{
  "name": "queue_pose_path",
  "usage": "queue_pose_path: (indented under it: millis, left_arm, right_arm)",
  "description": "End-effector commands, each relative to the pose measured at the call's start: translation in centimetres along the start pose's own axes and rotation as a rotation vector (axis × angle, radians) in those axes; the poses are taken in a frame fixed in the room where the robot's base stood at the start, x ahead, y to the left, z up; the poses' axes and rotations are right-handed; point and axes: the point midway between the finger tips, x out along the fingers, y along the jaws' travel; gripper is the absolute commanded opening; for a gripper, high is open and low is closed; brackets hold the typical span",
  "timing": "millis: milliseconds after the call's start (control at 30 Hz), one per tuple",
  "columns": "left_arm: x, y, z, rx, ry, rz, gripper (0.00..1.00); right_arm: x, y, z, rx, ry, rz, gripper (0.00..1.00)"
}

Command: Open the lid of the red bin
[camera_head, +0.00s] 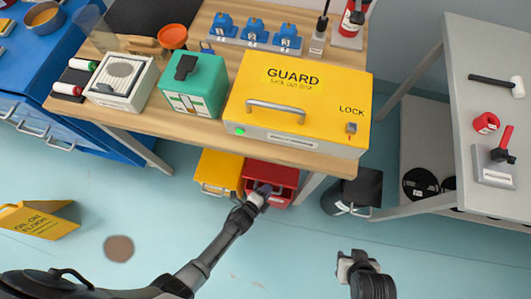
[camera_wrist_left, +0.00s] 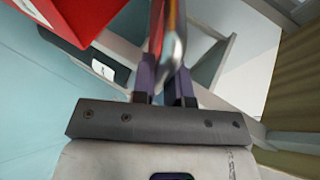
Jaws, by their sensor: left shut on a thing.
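The red bin (camera_head: 284,178) stands on the floor under the front edge of the wooden bench, beside a yellow bin. My left gripper (camera_head: 265,191) is at the front of the red bin and covers part of it. In the left wrist view my left gripper (camera_wrist_left: 167,82) is shut on a shiny metal bar (camera_wrist_left: 173,45), which looks like the bin's handle. A red surface of the bin (camera_wrist_left: 85,18) fills the upper left there. I cannot tell how far the lid is raised. My right gripper (camera_head: 352,265) is away from the bin, over the floor at lower right.
The yellow bin (camera_head: 217,170) stands close on the left of the red one. The bench (camera_head: 205,130) overhangs both and carries a yellow guard box (camera_head: 300,100). A black bin (camera_head: 355,190) stands to the right. A yellow floor sign (camera_head: 38,220) is at left. Floor in front is mostly clear.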

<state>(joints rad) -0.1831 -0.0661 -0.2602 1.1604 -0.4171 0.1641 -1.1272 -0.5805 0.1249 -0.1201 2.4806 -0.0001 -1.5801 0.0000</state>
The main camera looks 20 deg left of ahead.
Motion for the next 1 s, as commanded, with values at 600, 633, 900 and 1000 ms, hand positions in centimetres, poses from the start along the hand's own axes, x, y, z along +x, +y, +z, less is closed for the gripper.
queue_pose_path:
  millis: [600,633,900,1000]
  left_arm:
    - [0.5,-3.8,0.2,0.001,0.001,-0.003,0.00]
    - [0.5,-3.8,0.2,0.001,0.001,-0.003,0.00]
    - [0.5,-3.7,0.2,0.001,0.000,-0.003,0.17]
    - [0.5,-3.7,0.2,0.001,0.000,-0.003,0.27]
  right_arm:
    - [-2.5,0.0,-0.8,0.004,0.000,-0.003,0.43]
    - [-2.5,0.0,-0.8,0.005,0.000,-0.004,0.43]
    - [-2.5,-0.2,-0.8,0.009,0.000,-0.007,0.43]
    - [-2.5,-0.1,-0.8,0.008,0.000,-0.007,0.43]
